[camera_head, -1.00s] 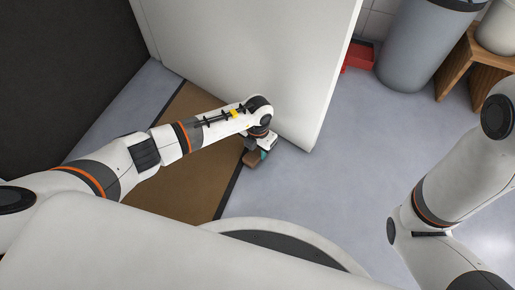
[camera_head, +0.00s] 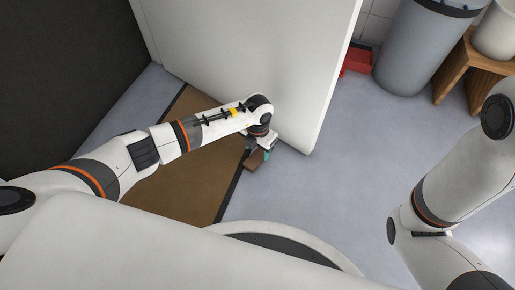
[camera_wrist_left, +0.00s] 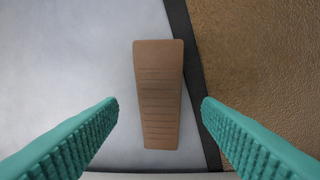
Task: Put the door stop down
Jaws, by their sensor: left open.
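The door stop (camera_wrist_left: 159,95) is a brown ribbed wedge. In the left wrist view it lies on the grey floor beside the dark edge of the brown mat, its upper right side touching or just overlapping that edge. My left gripper (camera_wrist_left: 160,105) is open, with one teal finger on each side of the wedge and a gap to both. In the head view the door stop (camera_head: 253,160) shows just below my left gripper (camera_head: 262,150), near the lower edge of the white door (camera_head: 250,60). My right gripper is out of the picture; only its arm shows.
The brown mat (camera_head: 180,180) lies left of the door stop. A red box (camera_head: 357,60), a grey bin (camera_head: 425,45) and a wooden stool (camera_head: 473,65) stand at the upper right. The grey floor in the middle right is clear.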

